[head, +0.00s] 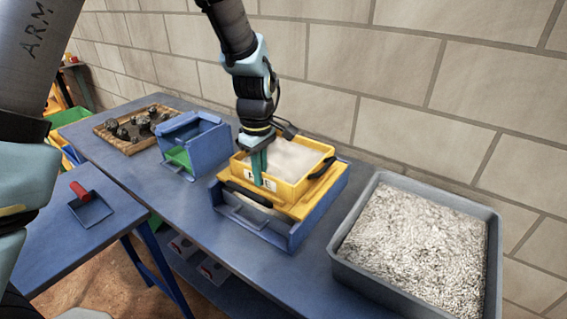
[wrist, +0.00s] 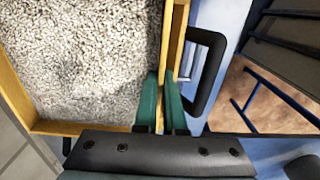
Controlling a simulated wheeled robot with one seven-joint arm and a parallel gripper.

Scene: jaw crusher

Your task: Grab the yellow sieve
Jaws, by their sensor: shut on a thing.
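The yellow sieve (head: 318,181) is a box with a white label on its front wall and pale grey granular material inside. It sits over a yellow and blue frame (head: 300,236) on the blue table. In the wrist view the yellow sieve (wrist: 75,128) fills the left side, with the gravel in it. My gripper (head: 258,170) comes down from above at the front wall. In the wrist view my gripper (wrist: 161,98) has one green finger on each side of that wall and is shut on it. A black handle (wrist: 206,70) shows just outside the wall.
A grey tray of gravel (head: 340,262) stands close on the right. A blue box (head: 207,150) and a wooden tray with dark rocks (head: 108,142) are to the left. A lower blue table (head: 60,250) holds a red-handled scoop (head: 90,208). The brick wall is behind.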

